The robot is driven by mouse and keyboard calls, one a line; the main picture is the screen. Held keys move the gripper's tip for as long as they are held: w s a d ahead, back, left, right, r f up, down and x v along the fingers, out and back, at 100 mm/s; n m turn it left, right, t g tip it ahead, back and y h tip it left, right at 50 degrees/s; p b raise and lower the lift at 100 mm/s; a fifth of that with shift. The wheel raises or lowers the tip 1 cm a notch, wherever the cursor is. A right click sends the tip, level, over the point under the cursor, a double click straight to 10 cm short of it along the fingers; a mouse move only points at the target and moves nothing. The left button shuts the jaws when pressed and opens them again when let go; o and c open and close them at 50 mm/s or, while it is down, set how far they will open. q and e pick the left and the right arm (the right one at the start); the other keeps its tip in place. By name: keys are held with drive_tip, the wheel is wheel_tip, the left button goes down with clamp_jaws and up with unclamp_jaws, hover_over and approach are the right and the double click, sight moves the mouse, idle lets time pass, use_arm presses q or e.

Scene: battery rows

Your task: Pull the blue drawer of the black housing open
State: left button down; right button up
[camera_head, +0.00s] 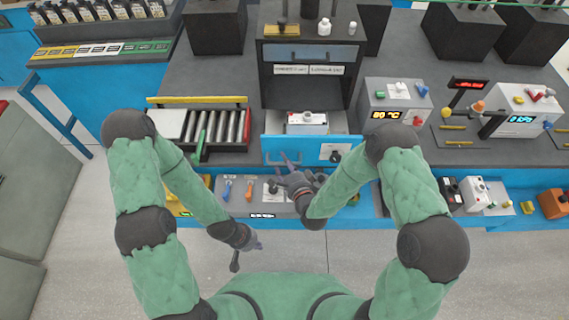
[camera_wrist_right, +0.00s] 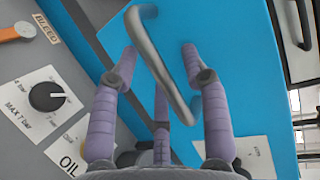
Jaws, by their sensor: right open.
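The black housing (camera_head: 267,75) stands at the back middle of the bench in the head view. Its blue drawer (camera_head: 350,145) shows a blue front low in the housing, and a white unit (camera_head: 307,120) is visible behind that front. In the right wrist view the blue front (camera_wrist_right: 225,45) fills the middle, with a grey bar handle (camera_wrist_right: 163,68) on it. My right gripper (camera_head: 287,164) is open at the drawer front, its purple fingers (camera_wrist_right: 165,85) spread on both sides of the handle. Contact cannot be told. My left gripper (camera_head: 247,253) hangs open and empty in front of the bench.
Below the drawer is a grey panel (camera_head: 232,203) with knobs and coloured levers; a dial (camera_wrist_right: 46,97) is close in the wrist view. A roller rack (camera_head: 216,128) is left of the housing, and a grey display box (camera_head: 380,100) is right. The floor in front is clear.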

drive_tip(key=v, duration=1.2)
drive_tip(key=s+d+f+n+g+h, duration=0.1)
drive_tip(key=d+f+n+g, duration=0.15)
drive_tip(key=f, duration=0.35)
drive_tip(key=s+d+f+n+g+h, duration=0.1)
drive_tip(key=d+f+n+g, duration=0.1)
drive_tip(key=f+n+g, duration=0.3)
drive_tip(key=s+d+f+n+g, duration=0.1)
drive_tip(key=s+f+n+g, duration=0.1)
drive_tip(key=s+f+g, duration=0.3)
drive_tip(key=s+d+f+n+g, duration=0.2)
drive_tip(key=s, duration=0.6)
drive_tip(key=shift+n, duration=0.25)
drive_tip(key=shift+w+a+f+b, duration=0.3)
drive_tip(key=shift+w+f+b, duration=0.1)
drive_tip(key=shift+f+b, duration=0.55)
drive_tip(key=shift+w+a+f+b, duration=0.35)
drive_tip(key=shift+f+b, duration=0.35)
drive_tip(key=shift+b, duration=0.4)
drive_tip(key=shift+w+a+f+b, duration=0.3)
drive_tip(key=shift+w+f+b, duration=0.1)
drive_tip(key=shift+f+b, duration=0.55)
drive_tip(key=shift+r, duration=0.2)
